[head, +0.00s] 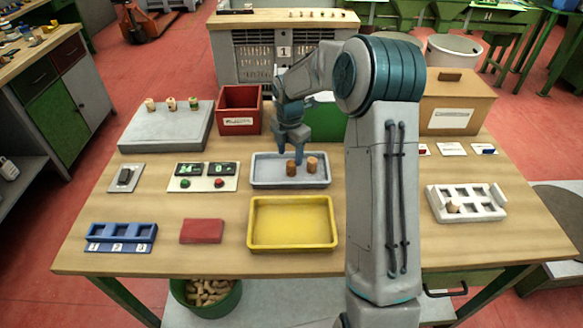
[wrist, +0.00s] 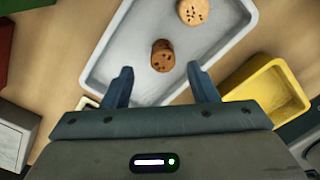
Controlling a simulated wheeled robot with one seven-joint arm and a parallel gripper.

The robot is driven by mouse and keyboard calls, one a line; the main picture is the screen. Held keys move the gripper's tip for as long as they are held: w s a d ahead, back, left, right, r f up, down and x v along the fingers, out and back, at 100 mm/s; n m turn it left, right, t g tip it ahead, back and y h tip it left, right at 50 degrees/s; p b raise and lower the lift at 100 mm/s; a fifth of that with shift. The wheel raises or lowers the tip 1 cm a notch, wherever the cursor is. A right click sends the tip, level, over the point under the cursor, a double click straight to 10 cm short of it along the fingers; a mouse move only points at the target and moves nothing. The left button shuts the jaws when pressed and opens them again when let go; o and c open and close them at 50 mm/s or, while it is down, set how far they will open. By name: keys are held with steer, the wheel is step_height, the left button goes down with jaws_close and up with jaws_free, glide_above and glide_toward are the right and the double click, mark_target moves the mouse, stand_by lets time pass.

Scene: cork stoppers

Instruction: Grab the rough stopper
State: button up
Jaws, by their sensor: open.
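The darker stopper (head: 291,168) is left of the lighter stopper (head: 312,163). In the wrist view, the darker stopper (wrist: 162,55) has dark pits and lies just ahead of the gap between my fingertips. The lighter stopper (wrist: 193,11) shows dark pits on its top, farther off at the upper edge. I cannot tell for sure which is the rough one. My gripper (head: 289,153) is open and empty, pointing down above the tray's left-middle part; it also shows in the wrist view (wrist: 160,72).
A yellow tray (head: 293,199) lies in front of the grey tray. A red bin (head: 240,96) stands behind left, near a grey block (head: 165,135) carrying three stoppers. A red pad (head: 202,238) lies front left.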

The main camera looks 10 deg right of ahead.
mark_target(291, 163)
step_height(291, 163, down, 4)
steer(key=shift+s+d+f+p, duration=0.15)
steer(key=shift+f+p, duration=0.1)
steer(key=shift+p, duration=0.15)
steer(key=shift+c, duration=0.3)
steer(key=c, duration=1)
steer(key=shift+o, duration=0.2)
steer(key=shift+r, duration=0.1)
